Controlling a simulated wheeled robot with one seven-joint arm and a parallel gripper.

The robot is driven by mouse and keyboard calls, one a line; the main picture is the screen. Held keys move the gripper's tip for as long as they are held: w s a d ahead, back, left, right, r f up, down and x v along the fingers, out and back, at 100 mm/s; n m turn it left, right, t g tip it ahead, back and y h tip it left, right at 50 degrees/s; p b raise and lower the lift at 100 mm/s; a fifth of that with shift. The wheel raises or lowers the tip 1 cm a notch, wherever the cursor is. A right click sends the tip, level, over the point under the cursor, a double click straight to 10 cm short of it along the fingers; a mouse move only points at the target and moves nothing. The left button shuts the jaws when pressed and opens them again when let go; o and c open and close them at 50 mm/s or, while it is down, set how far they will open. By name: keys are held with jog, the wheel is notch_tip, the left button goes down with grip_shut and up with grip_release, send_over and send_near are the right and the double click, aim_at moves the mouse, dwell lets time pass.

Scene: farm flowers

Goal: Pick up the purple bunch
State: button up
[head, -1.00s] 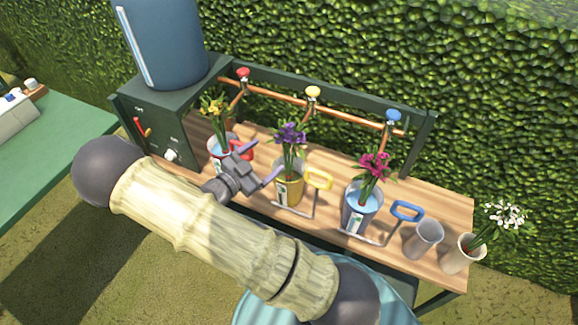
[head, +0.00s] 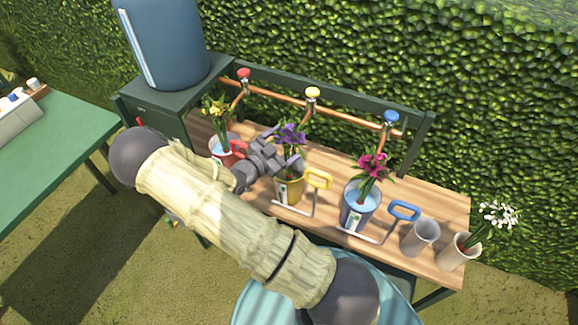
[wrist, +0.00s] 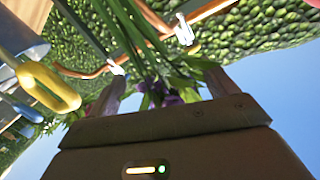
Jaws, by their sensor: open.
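The purple bunch (head: 290,136) stands upright in the yellow bucket (head: 289,188) on the wooden bench. My gripper (head: 284,146) is open beside the bunch, at the level of its leaves and stems, with its fingers pointing toward it. In the wrist view, my gripper's two fingers (wrist: 162,88) stand apart, with the purple flowers (wrist: 170,98) and green leaves showing between them. Whether the fingers touch the stems cannot be told. The gripper body hides part of the flowers in the wrist view.
A red bucket (head: 221,160) of yellow flowers stands close left, and a blue bucket (head: 352,214) of magenta flowers stands right. A copper pipe (head: 328,115) with taps runs behind. The yellow handle (head: 319,179) juts forward. An empty grey cup (head: 420,238) stands further right.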

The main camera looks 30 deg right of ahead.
jog(key=p+x, duration=0.1)
jog(key=x, duration=0.3)
jog(key=shift+w, duration=0.1)
jog(key=shift+a, duration=0.1)
jog(key=shift+c, duration=0.3)
jog(key=c, duration=1.5)
jog(key=shift+r, duration=0.1)
notch_tip(320, 180, up, 10)
jog(key=shift+f+b, duration=0.1)
jog(key=shift+b, duration=0.65)
